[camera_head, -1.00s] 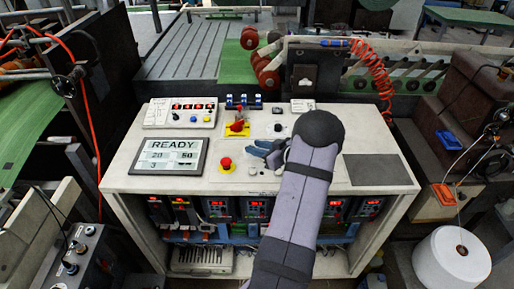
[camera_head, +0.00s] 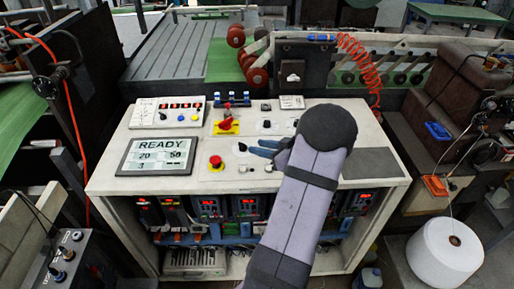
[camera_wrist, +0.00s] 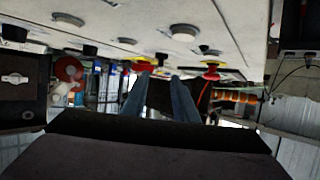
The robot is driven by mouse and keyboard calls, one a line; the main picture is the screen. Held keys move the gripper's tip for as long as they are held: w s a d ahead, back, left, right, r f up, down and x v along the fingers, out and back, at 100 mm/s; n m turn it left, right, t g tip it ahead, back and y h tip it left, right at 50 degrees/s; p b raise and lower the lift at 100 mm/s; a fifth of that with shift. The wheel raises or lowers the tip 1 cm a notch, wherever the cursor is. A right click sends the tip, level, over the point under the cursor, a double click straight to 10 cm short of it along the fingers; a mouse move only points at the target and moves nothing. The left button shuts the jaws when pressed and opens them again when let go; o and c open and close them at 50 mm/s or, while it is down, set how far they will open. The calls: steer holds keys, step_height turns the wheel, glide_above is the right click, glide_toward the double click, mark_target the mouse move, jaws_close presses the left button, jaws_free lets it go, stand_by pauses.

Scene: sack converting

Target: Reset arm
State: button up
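My arm reaches in from the bottom over a white control console. My gripper (camera_head: 258,149) has blue fingers that point left over the console top in the head view. In the wrist view the gripper (camera_wrist: 160,78) shows two separate fingers with a clear gap and nothing held between them. My dark wrist housing hides part of the console's right half. I cannot tell whether the fingers touch the panel.
A white button box (camera_head: 167,112) sits at the console's back left. Behind it stand red rollers (camera_head: 248,65) and a coiled red hose (camera_head: 360,62). A white spool (camera_head: 445,253) is at lower right. The wrist view shows the console upside down, with knobs (camera_wrist: 183,31) near the fingers.

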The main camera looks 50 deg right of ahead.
stand_by(0.4)
